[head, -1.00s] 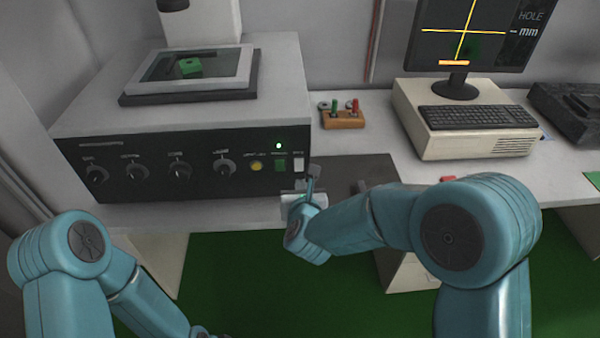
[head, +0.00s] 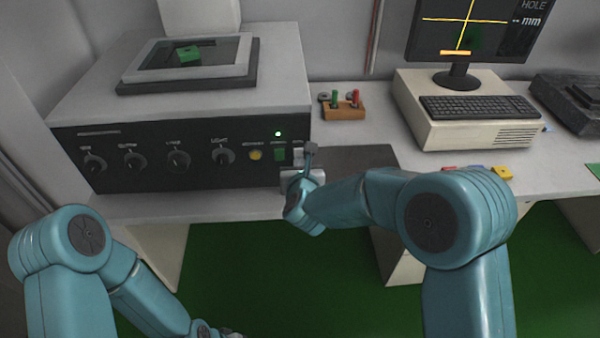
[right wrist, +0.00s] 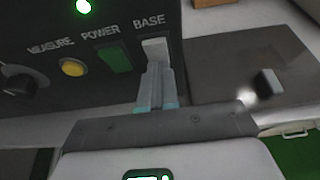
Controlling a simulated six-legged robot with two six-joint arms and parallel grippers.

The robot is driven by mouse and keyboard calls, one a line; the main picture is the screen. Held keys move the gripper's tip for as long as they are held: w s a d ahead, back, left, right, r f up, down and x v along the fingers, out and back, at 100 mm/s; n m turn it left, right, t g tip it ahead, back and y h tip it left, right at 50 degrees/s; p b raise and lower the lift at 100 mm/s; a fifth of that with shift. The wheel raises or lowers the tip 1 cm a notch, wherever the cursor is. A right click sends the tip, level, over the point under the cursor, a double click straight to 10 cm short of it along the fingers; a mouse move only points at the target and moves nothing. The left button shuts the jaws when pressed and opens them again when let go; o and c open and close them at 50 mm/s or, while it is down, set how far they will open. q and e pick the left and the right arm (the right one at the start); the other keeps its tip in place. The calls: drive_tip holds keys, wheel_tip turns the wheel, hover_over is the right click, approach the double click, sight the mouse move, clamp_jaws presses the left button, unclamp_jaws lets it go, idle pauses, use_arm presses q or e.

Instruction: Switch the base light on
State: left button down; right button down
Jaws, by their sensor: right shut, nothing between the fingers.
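The white base switch (right wrist: 155,48) is under the label BASE at the right end of the black front panel in the right wrist view. It also shows in the head view (head: 298,155), partly behind my right gripper. My right gripper (head: 310,148) is shut and empty, its fingertips (right wrist: 156,72) at the lower part of the switch. I cannot tell whether they touch it. My left arm's end (head: 215,333) is at the bottom edge of the head view, with the jaws too cut off to judge.
Left of the switch are a green power switch (head: 279,154), a yellow measure button (head: 255,155) and several knobs. A green lamp (head: 278,133) is lit above. A wooden block (head: 343,110) with red and green pegs, a monitor (head: 470,30) and a keyboard (head: 475,107) stand to the right.

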use_arm(q)
drive_tip(key=shift+p, duration=0.45)
use_arm(e)
drive_tip(key=shift+w+r, duration=0.1)
drive_tip(key=shift+r, duration=0.1)
drive_tip(key=shift+w+r, duration=0.1)
drive_tip(key=shift+r, duration=0.8)
use_arm(q)
drive_tip(key=shift+r, duration=0.1)
use_arm(e)
drive_tip(key=shift+f, duration=0.1)
